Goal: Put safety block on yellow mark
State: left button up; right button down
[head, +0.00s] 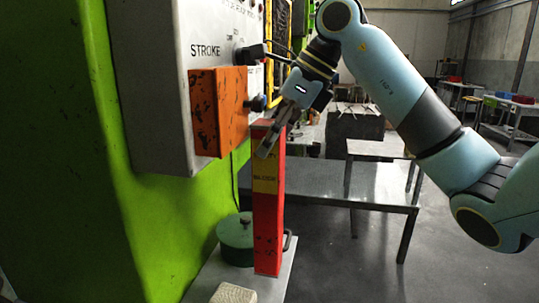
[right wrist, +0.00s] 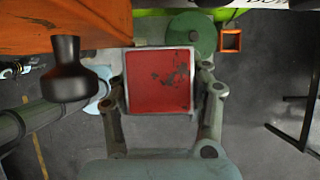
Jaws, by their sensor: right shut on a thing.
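The safety block is a tall red post (head: 268,225) with a yellow band near its upper part. It stands upright at the grey metal plate (head: 232,280); I cannot tell whether its foot touches the plate. My right gripper (head: 268,143) is shut on the block near its top, coming in from the upper right. In the right wrist view the block's worn red top (right wrist: 158,80) sits between the two fingers. I cannot make out the yellow mark in either view. My left gripper is not in view.
An orange box (head: 218,112) on the grey control panel (head: 150,90) is close to the block's top. A green round lidded pot (head: 236,240) stands just left of the block. A pale block (head: 233,293) lies in front. A metal table (head: 335,185) is behind.

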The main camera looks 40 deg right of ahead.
aim_at(269, 159)
notch_tip(269, 159, down, 2)
jog(key=shift+f+p, duration=0.15)
jog(key=shift+p, duration=0.25)
jog(key=shift+w+a+f+p, duration=0.1)
jog(key=shift+f+p, duration=0.4)
jog(key=shift+f, duration=0.2)
jog(key=c, duration=1)
grip_release()
jog(key=shift+f, duration=0.15)
jog(key=o, duration=0.4)
